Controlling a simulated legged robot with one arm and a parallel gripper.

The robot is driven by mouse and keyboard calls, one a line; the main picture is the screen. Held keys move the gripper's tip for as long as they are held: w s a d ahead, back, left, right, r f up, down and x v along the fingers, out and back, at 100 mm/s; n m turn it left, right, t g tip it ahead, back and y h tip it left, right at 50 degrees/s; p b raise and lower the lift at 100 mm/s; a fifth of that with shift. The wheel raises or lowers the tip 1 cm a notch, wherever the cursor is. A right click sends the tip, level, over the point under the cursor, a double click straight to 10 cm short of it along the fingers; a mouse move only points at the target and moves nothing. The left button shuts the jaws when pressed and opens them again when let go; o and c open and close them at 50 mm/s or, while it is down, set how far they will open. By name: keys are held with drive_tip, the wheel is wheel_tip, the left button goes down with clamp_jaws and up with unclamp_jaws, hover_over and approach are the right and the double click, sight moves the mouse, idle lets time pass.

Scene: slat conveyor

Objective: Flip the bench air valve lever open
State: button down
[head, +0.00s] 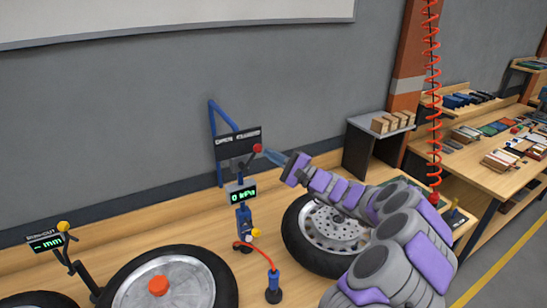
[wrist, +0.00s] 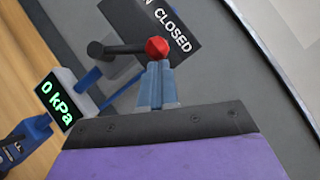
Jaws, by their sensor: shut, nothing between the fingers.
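The air valve lever shows in the wrist view as a dark bar with a red ball knob (wrist: 156,47) at its right end. The lever lies roughly level in front of a dark sign plate (wrist: 180,30) on which "CLOSED" can be read. In the head view the red knob (head: 257,148) sits at the sign plate (head: 238,142) on a blue stand. My gripper (head: 270,153) is shut and empty, its tips at the knob; in the wrist view the fingertips (wrist: 156,68) are just below the knob, and contact cannot be told. A gauge (wrist: 57,100) reads 0 kPa.
The gauge post (head: 241,192) stands on the wooden bench below the valve. A large wheel (head: 170,283) lies front left and another wheel (head: 325,232) lies under my arm. A red hose runs to a blue fitting (head: 273,285). A grey wall (head: 130,110) is behind.

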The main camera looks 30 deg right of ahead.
sight(259, 147)
drive_tip(key=a+r+n+g+b, duration=0.1)
drive_tip(key=n, duration=0.1)
drive_tip(key=a+r+n+g+b, duration=0.1)
drive_tip(key=r+n, duration=0.1)
drive_tip(key=shift+a+n+g+b, duration=0.2)
drive_tip(key=shift+n+g+b, duration=0.1)
drive_tip(key=shift+s+a+r+n+g+h+b, duration=0.1)
drive_tip(key=shift+a+r+n+g+h+b, duration=0.2)
drive_tip(key=shift+a+n, duration=0.25)
drive_tip(key=shift+a+r+n+g+h+b, duration=0.2)
drive_tip(key=shift+a+n+g+h+b, duration=0.15)
drive_tip(key=shift+n, duration=0.2)
drive_tip(key=a+n+h+b, duration=0.1)
drive_tip(key=a, duration=0.1)
drive_tip(key=a+n+g+h, duration=0.1)
drive_tip(key=a+n+h, duration=0.1)
drive_tip(key=a+n+g+h+b, duration=0.1)
drive_tip(key=a+n, duration=0.1)
drive_tip(key=shift+s+a+r+h+b, duration=0.1)
drive_tip(key=shift+r+h+b, duration=0.15)
drive_tip(key=shift+h+b, duration=0.1)
